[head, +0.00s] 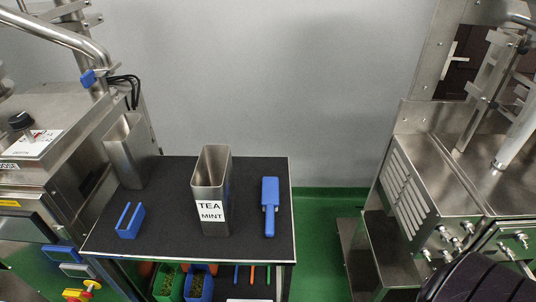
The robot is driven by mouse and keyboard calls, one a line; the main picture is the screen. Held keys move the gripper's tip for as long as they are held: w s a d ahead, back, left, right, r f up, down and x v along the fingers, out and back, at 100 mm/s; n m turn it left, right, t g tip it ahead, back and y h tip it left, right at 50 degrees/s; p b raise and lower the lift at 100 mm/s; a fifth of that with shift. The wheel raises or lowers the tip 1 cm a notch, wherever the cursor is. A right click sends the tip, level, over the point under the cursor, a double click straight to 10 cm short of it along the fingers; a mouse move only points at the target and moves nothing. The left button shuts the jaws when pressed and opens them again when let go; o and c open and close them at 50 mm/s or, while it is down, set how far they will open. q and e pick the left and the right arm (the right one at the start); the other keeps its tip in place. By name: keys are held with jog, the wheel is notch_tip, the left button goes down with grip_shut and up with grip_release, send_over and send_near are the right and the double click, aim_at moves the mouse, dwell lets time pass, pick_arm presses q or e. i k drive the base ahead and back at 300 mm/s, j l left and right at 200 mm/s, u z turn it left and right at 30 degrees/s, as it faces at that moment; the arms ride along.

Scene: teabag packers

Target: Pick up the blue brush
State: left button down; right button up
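The blue brush (270,192) lies on the black top of the small table (165,222), near its right edge. Its wide part points to the back and its narrower part to the front. It stands apart from the metal container labelled TEA MINT (211,190) on its left. Nothing covers the brush. Neither of my grippers is in view.
A second metal container (130,150) stands at the table's back left, and a blue slotted piece (130,220) at its front left. Steel machines flank the table on the left (60,165) and right (432,190). Green floor (325,235) shows between.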

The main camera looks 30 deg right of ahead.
aim_at(270, 202)
jog(key=z, duration=1.05)
